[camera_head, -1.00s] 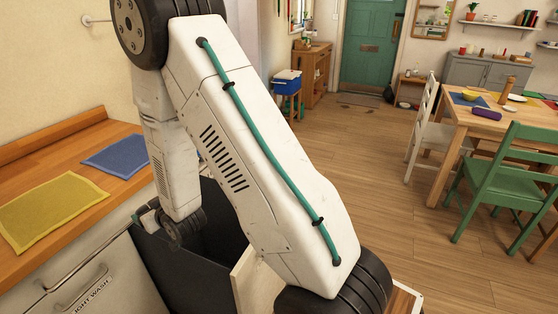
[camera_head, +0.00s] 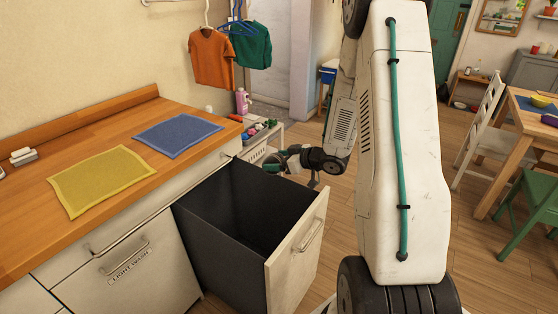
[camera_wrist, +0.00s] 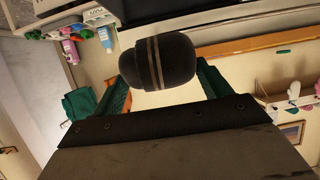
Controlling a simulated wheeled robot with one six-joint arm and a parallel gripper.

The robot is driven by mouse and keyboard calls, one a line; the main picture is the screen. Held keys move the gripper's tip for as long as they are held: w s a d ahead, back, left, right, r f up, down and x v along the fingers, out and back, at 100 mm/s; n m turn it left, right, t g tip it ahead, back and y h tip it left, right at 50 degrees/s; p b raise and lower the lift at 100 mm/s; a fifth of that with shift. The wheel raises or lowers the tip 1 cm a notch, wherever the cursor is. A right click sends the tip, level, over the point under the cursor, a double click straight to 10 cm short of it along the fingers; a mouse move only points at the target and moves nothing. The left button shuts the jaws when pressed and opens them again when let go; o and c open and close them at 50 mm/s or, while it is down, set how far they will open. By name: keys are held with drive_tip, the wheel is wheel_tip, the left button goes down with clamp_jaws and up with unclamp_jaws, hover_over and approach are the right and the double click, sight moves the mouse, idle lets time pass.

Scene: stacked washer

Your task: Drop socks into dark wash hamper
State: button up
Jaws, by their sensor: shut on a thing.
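A dark rolled pair of socks (camera_wrist: 158,63) with tan stripes sits between the green fingers of my gripper (camera_wrist: 165,84) in the wrist view. My gripper (camera_head: 277,163) is shut on the socks. In the head view it is beside the far right corner of the open hamper, apart from it, and the socks are hard to make out there. The hamper (camera_head: 225,220) is a pulled-out bin with dark grey walls and a pale wooden front (camera_head: 297,250). The visible part of its inside looks empty; its bottom is partly hidden. Any label on its front is out of sight.
A closed drawer marked LIGHT WASH (camera_head: 125,265) is left of the hamper. The wooden counter (camera_head: 110,125) holds a yellow mat (camera_head: 100,180) and a blue mat (camera_head: 178,135). A cart (camera_head: 262,135) with small colourful items stands behind the hamper. Chairs and a table (camera_head: 520,130) are right.

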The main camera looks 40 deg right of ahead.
wheel_tip(320, 180, down, 8)
drive_tip(key=shift+r, duration=0.25)
drive_tip(key=o, duration=1)
drive_tip(key=shift+s+d, duration=0.1)
drive_tip(key=shift+s, duration=0.05)
drive_tip(key=v, duration=0.7)
drive_tip(key=shift+s+d+r, duration=0.15)
drive_tip(key=shift+s+r, duration=0.05)
drive_tip(key=shift+s, duration=0.05)
drive_tip(key=shift+w, duration=0.1)
